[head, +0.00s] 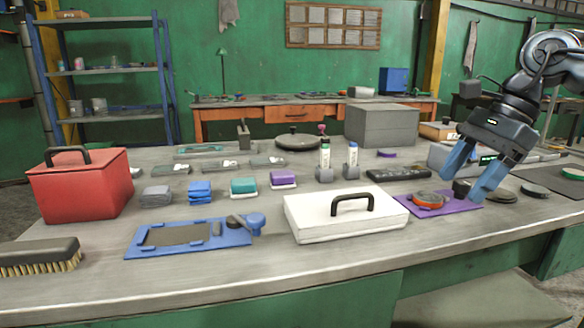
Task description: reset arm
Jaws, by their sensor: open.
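My gripper (474,172) is at the right of the head view, at the end of my dark arm. Its two blue fingers are apart and point down to the left. They are over the right part of a purple mat (434,209). A red-orange round item (427,198) lies on the mat, left of the fingers. A small dark cylinder (461,188) shows between the fingertips; I cannot tell whether they touch it.
A white case (345,220) with a black handle, a blue tray (187,250), a red box (83,190) and a brush (38,250) stand along the bench (300,272). Bottles in holders and a grey box (381,126) stand farther back. The bench's front strip is clear.

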